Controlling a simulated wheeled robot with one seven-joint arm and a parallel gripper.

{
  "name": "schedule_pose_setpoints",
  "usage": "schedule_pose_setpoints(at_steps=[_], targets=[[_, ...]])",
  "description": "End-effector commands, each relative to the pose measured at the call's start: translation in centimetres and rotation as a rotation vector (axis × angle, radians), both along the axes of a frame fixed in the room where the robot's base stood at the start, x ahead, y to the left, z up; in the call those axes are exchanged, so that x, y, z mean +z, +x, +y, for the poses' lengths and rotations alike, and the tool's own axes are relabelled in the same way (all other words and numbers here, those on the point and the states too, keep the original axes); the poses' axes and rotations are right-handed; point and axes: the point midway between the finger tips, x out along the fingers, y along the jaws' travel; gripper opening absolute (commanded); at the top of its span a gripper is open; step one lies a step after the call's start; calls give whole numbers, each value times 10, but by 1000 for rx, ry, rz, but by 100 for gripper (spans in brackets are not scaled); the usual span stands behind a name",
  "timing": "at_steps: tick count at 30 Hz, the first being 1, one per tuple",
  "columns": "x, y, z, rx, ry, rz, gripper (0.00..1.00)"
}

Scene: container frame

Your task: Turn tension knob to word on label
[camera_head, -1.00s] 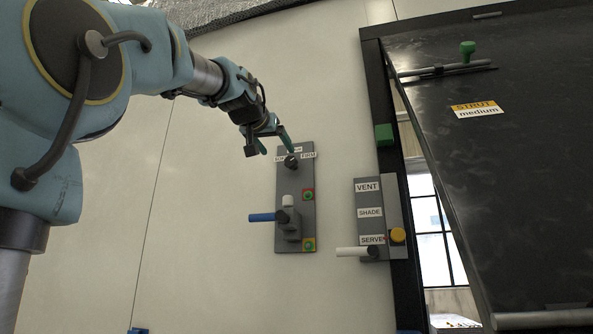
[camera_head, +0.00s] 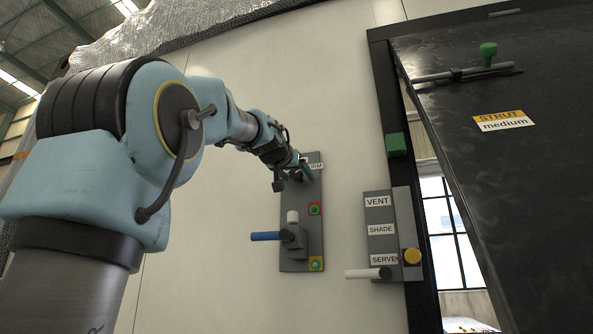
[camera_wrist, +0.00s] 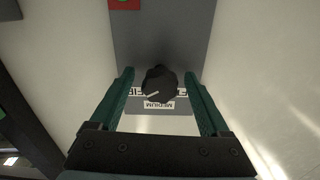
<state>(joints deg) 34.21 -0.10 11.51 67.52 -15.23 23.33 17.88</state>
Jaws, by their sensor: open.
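The dark round tension knob (camera_wrist: 158,82) sits on a grey panel (camera_head: 293,250) on the pale wall. In the wrist view, the panel is seen upside down. A light pointer line shows on the knob's lower left there, toward the partly hidden FIRM word. A MEDIUM word plate (camera_wrist: 158,105) lies just below the knob in that view; another word to the right is mostly covered. My gripper (camera_head: 301,175) is open, its green fingers (camera_wrist: 204,106) on either side of the knob; I cannot tell whether they touch it. The strut label (camera_head: 503,120) on the dark hatch reads "medium".
Lower on the panel are a green button (camera_head: 315,209) on red, a blue-handled lever (camera_head: 267,236) and a green button on yellow (camera_head: 316,264). A second panel (camera_head: 405,210) marked VENT, SHADE and SERVE stands right, with a white handle (camera_head: 362,274) and yellow knob (camera_head: 411,256).

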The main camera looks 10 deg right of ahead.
Motion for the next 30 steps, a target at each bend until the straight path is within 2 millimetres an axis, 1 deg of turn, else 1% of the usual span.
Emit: schedule_pose_setpoints(at_steps=[3, 11, 30], targets=[[1, 5, -2, 1, -1, -1, 80], [0, 5, -2, 1, -1, -1, 80], [0, 5, -2, 0, 0, 0, 8]])
